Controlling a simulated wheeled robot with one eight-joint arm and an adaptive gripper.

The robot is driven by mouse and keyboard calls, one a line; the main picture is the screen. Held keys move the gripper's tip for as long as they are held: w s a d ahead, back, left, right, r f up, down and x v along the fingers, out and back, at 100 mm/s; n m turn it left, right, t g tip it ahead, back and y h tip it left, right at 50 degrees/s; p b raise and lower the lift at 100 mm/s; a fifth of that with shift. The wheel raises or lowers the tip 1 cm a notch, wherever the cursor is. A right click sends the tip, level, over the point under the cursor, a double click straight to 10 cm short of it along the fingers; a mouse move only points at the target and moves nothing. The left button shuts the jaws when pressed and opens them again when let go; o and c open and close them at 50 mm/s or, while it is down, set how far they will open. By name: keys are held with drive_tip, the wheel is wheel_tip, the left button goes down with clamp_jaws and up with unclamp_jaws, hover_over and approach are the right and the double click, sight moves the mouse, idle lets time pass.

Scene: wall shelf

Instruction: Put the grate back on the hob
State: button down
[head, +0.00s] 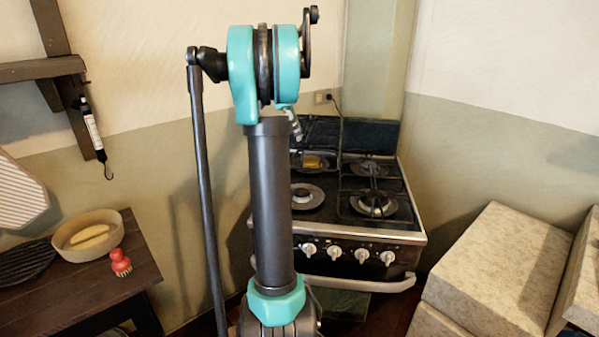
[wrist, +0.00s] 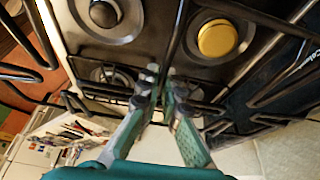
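My gripper (wrist: 160,80) hangs over the hob in the wrist view, its two fingers close together around a dark bar of the grate (wrist: 180,35). The grate's other bars spread to the left and right, close to the camera. In the head view my arm hides most of the gripper and grate. The hob (head: 400,237) has a front left burner (head: 305,197) with no grate resting over it. The rear left burner has a yellow top (wrist: 216,38). Another grate (head: 344,203) lies over the right burners. Contact between the held grate and hob cannot be told.
A dark wooden table (head: 95,290) at the left carries a bowl (head: 72,247), a red brush (head: 121,264) and a black ribbed item (head: 22,262). Pale stone blocks (head: 495,260) stand right of the stove. A dark panel (head: 370,136) rises behind the hob.

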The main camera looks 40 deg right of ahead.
wheel_tip(320, 180, down, 15)
drive_tip(key=shift+r, duration=0.15)
drive_tip(key=c, duration=1.7)
unclamp_jaws()
